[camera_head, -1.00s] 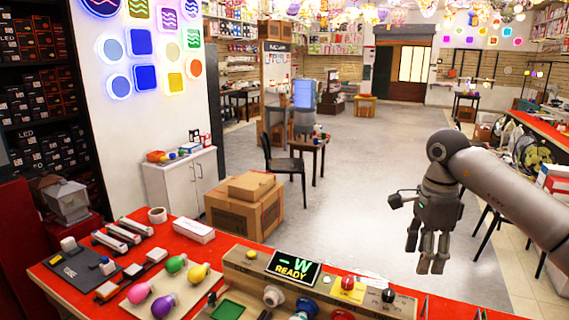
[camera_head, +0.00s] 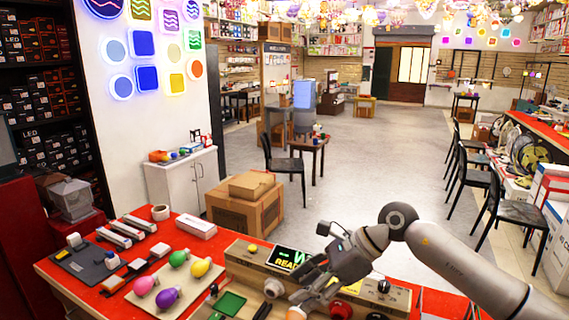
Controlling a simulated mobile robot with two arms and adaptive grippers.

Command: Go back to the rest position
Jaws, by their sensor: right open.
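My right gripper (camera_head: 308,286) is open, with nothing seen between its fingers. It hangs over the wooden tester panel (camera_head: 240,261) on the red table, fingers pointing down and to the left. It partly covers the panel's lit display (camera_head: 287,259). My right arm comes in from the lower right. My left gripper is not in view.
A white socket (camera_head: 273,288) and a red button (camera_head: 341,309) are on the panel near the gripper. A white box (camera_head: 196,227) and a grey mat (camera_head: 86,264) lie on the red table (camera_head: 118,297). Open floor (camera_head: 385,180) lies beyond the table.

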